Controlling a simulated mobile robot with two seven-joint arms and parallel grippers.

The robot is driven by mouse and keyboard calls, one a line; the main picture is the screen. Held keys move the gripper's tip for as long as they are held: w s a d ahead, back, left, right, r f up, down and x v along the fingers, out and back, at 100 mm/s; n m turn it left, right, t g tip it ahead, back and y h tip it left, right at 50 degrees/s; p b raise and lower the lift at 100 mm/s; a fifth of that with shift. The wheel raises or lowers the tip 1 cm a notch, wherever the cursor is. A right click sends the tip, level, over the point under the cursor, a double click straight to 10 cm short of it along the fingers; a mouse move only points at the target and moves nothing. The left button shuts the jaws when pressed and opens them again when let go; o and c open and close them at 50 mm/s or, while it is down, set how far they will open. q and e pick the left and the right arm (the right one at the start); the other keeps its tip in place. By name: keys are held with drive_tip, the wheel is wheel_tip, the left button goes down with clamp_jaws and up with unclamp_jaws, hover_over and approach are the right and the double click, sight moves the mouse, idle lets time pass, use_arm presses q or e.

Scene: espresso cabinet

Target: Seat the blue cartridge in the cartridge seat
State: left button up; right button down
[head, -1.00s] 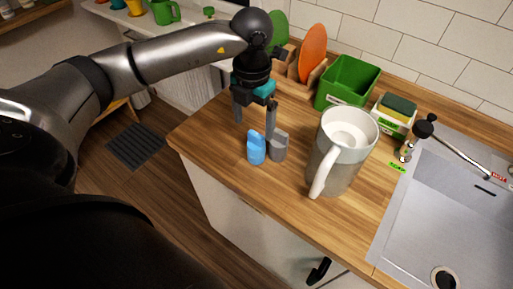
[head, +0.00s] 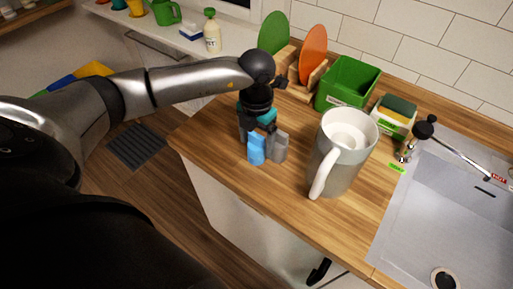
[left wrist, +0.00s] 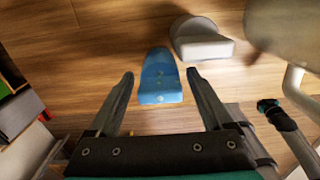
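The blue cartridge (head: 256,148) stands on the wooden counter, close beside a grey cartridge-like piece (head: 277,147). In the left wrist view the blue cartridge (left wrist: 160,80) lies between and just ahead of the two fingertips, with a gap on each side. The grey piece (left wrist: 201,40) is to its right there, close to the right fingertip. My left gripper (left wrist: 159,75) is open and has come down over the blue cartridge from above. My right gripper is not in view. I see no cartridge seat that I can identify.
A large grey-white mug-like pitcher (head: 341,160) stands right of the cartridges. Behind are a green bin (head: 348,84), a sponge holder (head: 393,117) and a rack with green and orange boards (head: 313,52). The sink (head: 450,200) is at right. The counter's front left is clear.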

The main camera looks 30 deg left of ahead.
use_arm(q)
clamp_jaws()
idle(0.5)
drive_tip(key=shift+r, duration=0.1)
